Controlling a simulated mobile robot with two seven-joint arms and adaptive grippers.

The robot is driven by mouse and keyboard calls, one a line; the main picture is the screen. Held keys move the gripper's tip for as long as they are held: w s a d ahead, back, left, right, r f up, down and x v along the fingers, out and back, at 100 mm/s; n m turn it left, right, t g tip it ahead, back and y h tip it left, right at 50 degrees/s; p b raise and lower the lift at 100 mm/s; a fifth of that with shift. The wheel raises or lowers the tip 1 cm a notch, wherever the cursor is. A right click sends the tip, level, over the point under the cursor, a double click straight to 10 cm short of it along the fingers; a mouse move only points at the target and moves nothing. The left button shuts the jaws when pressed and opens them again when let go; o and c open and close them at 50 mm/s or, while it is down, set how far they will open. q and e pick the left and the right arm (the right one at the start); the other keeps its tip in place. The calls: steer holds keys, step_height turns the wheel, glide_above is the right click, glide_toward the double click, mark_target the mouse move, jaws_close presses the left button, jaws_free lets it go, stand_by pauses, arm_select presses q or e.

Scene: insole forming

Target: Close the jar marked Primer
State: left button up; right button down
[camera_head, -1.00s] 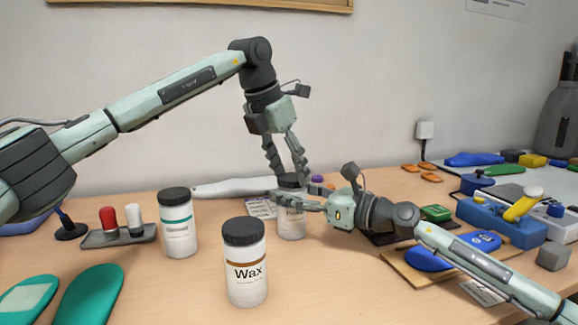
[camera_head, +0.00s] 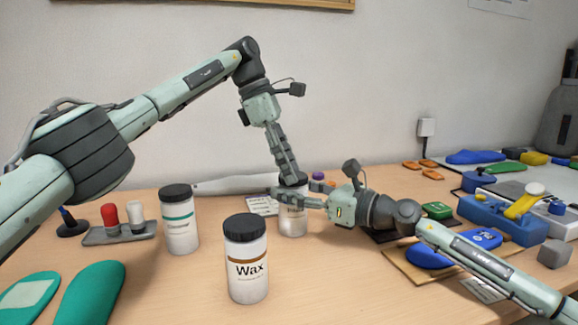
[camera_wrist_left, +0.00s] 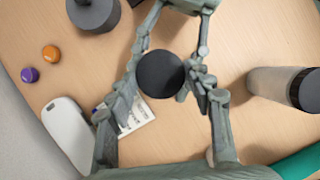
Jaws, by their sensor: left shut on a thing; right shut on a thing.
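The jar marked Primer (camera_head: 292,222) stands upright behind the Wax jar, its label partly hidden by my right gripper. Its round black lid (camera_wrist_left: 160,73) is at the jar's mouth, seen from above in the left wrist view. My left gripper (camera_head: 290,179) points down from above and is shut on the lid, a finger on either side. My right gripper (camera_head: 304,200) comes in level from the right and is shut on the jar, just below the lid. Whether the lid sits fully down cannot be seen behind the fingers.
The Wax jar (camera_head: 246,268) stands in front, and a teal-labelled jar (camera_head: 179,228) to the left; both have dark lids. A stand with red and white handles (camera_head: 120,234) is further left. A long white tool (camera_head: 232,186) lies behind. Blue pieces crowd the right side.

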mark_target(280, 175)
arm_select(q)
steer(key=o, duration=1.4)
steer(key=shift+c, duration=0.2)
steer(key=shift+r, duration=0.1)
steer(key=v, duration=0.5)
steer(key=a, duration=1.2)
steer(key=shift+w, duration=0.25)
arm_select(e)
steer(key=c, duration=0.6)
jaws_free()
